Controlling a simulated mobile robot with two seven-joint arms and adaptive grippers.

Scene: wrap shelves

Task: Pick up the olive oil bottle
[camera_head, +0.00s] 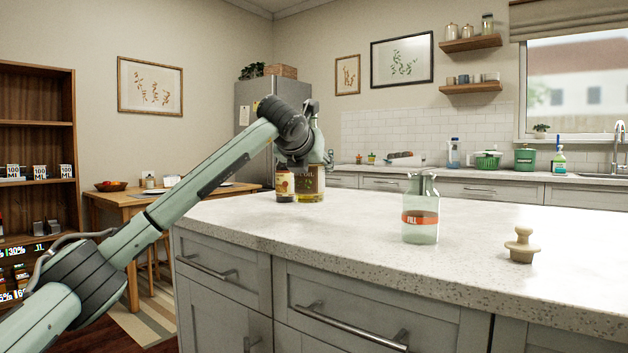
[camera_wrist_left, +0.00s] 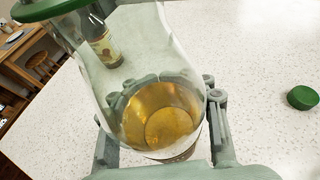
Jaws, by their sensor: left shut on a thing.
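The olive oil bottle (camera_head: 311,186), clear with golden oil and a dark label, is upright at the far left part of the counter. My left gripper (camera_head: 304,160) comes down on it from the left and hides part of its upper body. In the left wrist view, the fingers (camera_wrist_left: 160,125) are shut around the bottle, and golden oil (camera_wrist_left: 168,118) shows inside the clear glass. Whether its base touches the counter is hard to tell. My right gripper is not in view.
A small brown bottle (camera_head: 285,184) stands close to the left of the oil bottle. A glass bottle with an orange label (camera_head: 420,222) and a beige knobbed stopper (camera_head: 521,245) stand to the right on the counter (camera_head: 350,215). A green cap (camera_wrist_left: 302,97) lies on the counter.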

